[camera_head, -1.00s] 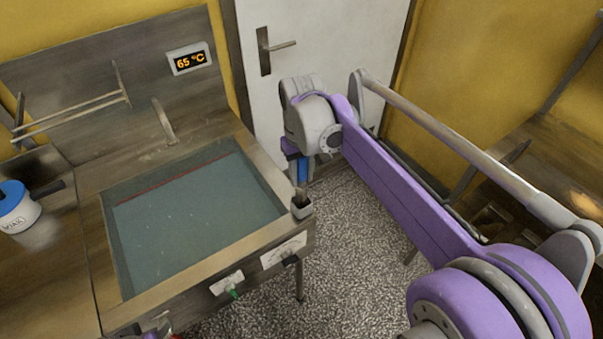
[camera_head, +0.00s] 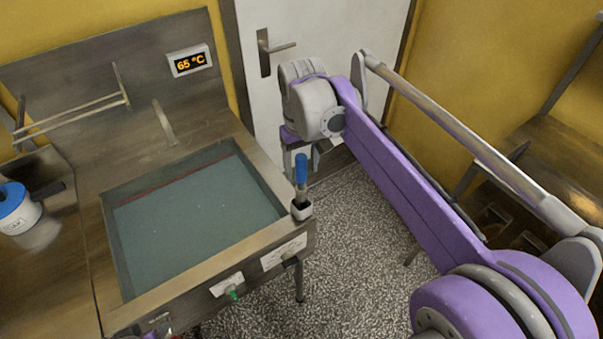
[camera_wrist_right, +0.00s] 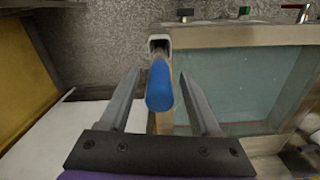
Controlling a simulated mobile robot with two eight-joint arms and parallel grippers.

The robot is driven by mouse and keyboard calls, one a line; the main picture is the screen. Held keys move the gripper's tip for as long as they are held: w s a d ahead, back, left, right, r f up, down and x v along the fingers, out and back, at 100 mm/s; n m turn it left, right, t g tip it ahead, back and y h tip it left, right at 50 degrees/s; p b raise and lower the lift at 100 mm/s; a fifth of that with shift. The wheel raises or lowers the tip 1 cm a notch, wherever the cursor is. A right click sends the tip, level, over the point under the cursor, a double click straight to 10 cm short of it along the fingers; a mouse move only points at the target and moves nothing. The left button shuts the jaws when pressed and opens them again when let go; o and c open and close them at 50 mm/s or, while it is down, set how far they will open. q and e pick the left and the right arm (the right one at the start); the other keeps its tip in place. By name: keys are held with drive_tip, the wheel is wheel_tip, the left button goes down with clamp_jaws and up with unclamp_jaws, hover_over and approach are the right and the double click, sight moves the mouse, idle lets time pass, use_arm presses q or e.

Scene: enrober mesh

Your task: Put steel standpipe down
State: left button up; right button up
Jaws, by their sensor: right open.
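The steel standpipe, with a blue grip (camera_head: 301,168), stands upright in a small square holder (camera_head: 302,210) at the right front corner of the water tank. Its lower part is hidden inside the holder. My right gripper (camera_head: 302,152) is open just behind the blue grip in the head view. In the right wrist view, its fingers (camera_wrist_right: 160,76) are spread to both sides of the blue grip (camera_wrist_right: 160,88), with gaps visible. The holder (camera_wrist_right: 159,45) shows beyond the grip there.
The tank (camera_head: 195,272) holds bluish water and has knobs on its front. A temperature display (camera_head: 190,61) reads 65 °C. A blue-lidded pot (camera_head: 17,208) stands on the left bench. A white door (camera_head: 325,28) is behind, and speckled floor (camera_head: 350,235) is clear to the right.

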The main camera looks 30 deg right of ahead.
wheel_tip(320, 180, up, 9)
drive_tip(key=shift+f, duration=0.2)
